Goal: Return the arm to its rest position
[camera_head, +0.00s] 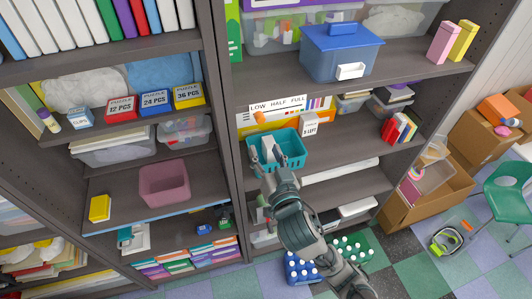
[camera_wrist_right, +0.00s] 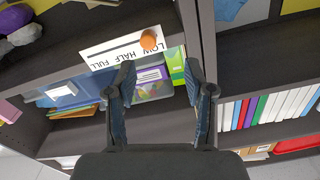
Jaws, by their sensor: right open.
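My right arm comes up from the bottom right in the head view. Its gripper (camera_head: 268,150) overlaps the teal basket (camera_head: 291,160) on the middle shelf of the right bookcase. I cannot tell whether the fingertips are inside the basket or in front of it. In the right wrist view the two dark fingers of my right gripper (camera_wrist_right: 160,82) stand well apart, with nothing held between them. Past them show a shelf and a sign reading LOW HALF FULL (camera_wrist_right: 125,47) with an orange marker. My left gripper is not in view.
A white tag card (camera_head: 309,123) stands by the basket. A blue lidded bin (camera_head: 343,53) sits on the shelf above. A pink bin (camera_head: 164,184) and puzzle boxes (camera_head: 155,101) fill the left bookcase. Cardboard boxes (camera_head: 430,195) and a green chair (camera_head: 505,195) stand at right.

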